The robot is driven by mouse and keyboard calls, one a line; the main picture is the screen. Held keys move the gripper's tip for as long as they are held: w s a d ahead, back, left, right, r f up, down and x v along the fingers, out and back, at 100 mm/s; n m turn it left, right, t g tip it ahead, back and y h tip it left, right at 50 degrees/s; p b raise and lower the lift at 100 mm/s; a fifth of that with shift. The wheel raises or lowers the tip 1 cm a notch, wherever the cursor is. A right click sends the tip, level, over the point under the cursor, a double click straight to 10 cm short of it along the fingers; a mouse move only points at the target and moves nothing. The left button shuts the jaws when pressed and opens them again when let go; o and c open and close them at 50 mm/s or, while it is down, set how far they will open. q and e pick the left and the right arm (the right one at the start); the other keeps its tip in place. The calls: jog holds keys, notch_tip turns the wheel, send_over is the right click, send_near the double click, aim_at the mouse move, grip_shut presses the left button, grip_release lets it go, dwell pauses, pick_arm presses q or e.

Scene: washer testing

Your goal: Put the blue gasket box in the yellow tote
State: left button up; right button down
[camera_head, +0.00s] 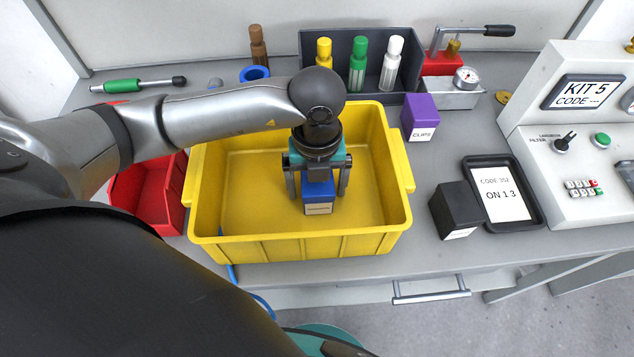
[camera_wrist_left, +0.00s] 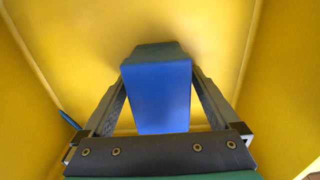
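The blue gasket box (camera_head: 318,192) is inside the yellow tote (camera_head: 330,246), near its middle. A pale label shows on its near side. My left gripper (camera_head: 317,190) reaches down into the tote with a finger on each side of the box. In the left wrist view the fingertips (camera_wrist_left: 158,80) meet both sides of the blue box (camera_wrist_left: 160,95), so the gripper looks shut on it. Yellow tote walls (camera_wrist_left: 40,110) surround it there. Whether the box touches the tote floor is unclear. My right gripper is not in view.
A red bin (camera_head: 150,195) stands left of the tote, partly behind my arm. A purple box (camera_head: 420,116), a black box (camera_head: 457,208) and a display tray (camera_head: 500,190) are on the right. A dark rack (camera_head: 405,75) with bottles stands behind the tote.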

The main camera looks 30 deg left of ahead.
pick_arm(q)
jog(key=shift+r, duration=0.2)
notch_tip(320, 180, up, 12)
jog(key=p, duration=0.3)
